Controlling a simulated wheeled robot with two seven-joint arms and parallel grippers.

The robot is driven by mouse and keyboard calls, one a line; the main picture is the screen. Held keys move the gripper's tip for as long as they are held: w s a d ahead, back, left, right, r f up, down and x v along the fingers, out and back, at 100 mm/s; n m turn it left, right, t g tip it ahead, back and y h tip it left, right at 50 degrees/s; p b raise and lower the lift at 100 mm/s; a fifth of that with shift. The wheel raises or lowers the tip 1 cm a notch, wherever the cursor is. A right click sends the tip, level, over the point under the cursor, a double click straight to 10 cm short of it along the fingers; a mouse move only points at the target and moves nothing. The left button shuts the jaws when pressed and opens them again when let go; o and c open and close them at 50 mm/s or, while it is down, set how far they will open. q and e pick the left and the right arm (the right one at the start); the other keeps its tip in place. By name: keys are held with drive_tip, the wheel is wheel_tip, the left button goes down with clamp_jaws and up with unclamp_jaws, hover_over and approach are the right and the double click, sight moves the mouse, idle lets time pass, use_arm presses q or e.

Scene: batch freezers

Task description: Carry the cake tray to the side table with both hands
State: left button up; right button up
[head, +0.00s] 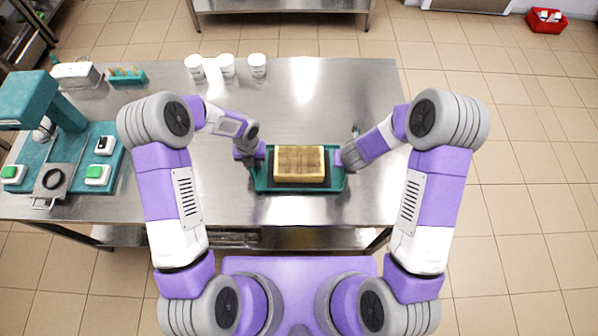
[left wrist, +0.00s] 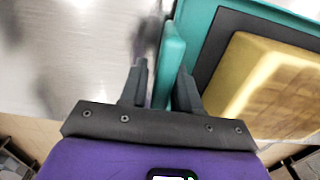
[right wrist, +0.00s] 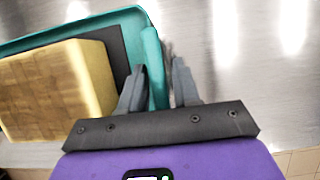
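The teal cake tray (head: 298,190) sits on the steel table (head: 310,95) near its front edge, with a rectangular yellow-brown cake (head: 299,164) on a dark mat in it. My left gripper (head: 254,160) is at the tray's left end; in the left wrist view its fingers (left wrist: 160,80) stand on either side of the teal handle (left wrist: 172,60), with a gap on the outer side. My right gripper (head: 342,161) is at the right end; in the right wrist view its fingers (right wrist: 160,80) straddle the other handle (right wrist: 152,60), also with an outer gap. Both look open.
Several white cups (head: 227,65) stand at the table's back edge. A teal machine (head: 45,105) with green-buttoned boxes (head: 97,175) occupies the left end. Another steel table (head: 282,6) stands at the back. A red crate (head: 546,20) is on the floor, far right. The tiled floor at right is clear.

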use_arm(q)
drive_tip(key=shift+o, duration=1.1)
use_arm(e)
drive_tip(key=shift+o, duration=1.1)
use_arm(q)
wheel_tip(320, 180, up, 12)
use_arm(e)
drive_tip(key=shift+r, duration=0.1)
drive_tip(key=v, duration=1.2)
drive_tip(key=shift+s, duration=0.1)
